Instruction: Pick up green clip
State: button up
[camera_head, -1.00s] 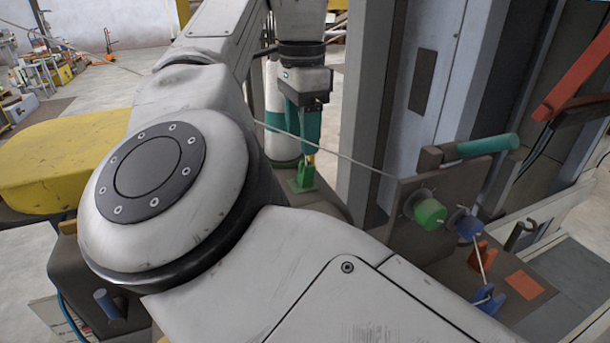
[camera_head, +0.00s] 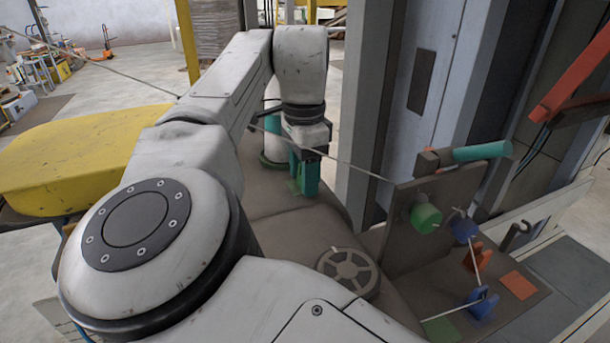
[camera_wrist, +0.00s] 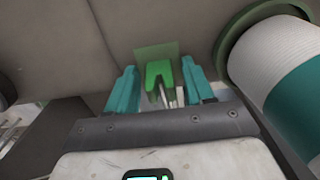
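The green clip (camera_wrist: 160,75) stands on a green square patch (camera_wrist: 157,50) in the wrist view, its two prongs toward me. My gripper (camera_wrist: 162,86) is open, with one teal finger on each side of the clip and a visible gap on both sides. In the head view, my gripper (camera_head: 305,172) is low over the brown surface at the clip's place. There the fingers overlap the clip, so contact cannot be judged.
A white and teal cylinder (camera_wrist: 285,75) stands close right of the gripper in the wrist view. A cord crosses to a brown panel (camera_head: 405,205). An orange clip (camera_head: 476,257) and a blue clip (camera_head: 483,303) stand at right. A spoked handwheel (camera_head: 348,271) is nearer.

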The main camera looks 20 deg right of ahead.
jog(key=c, duration=0.9)
jog(key=shift+o, duration=0.2)
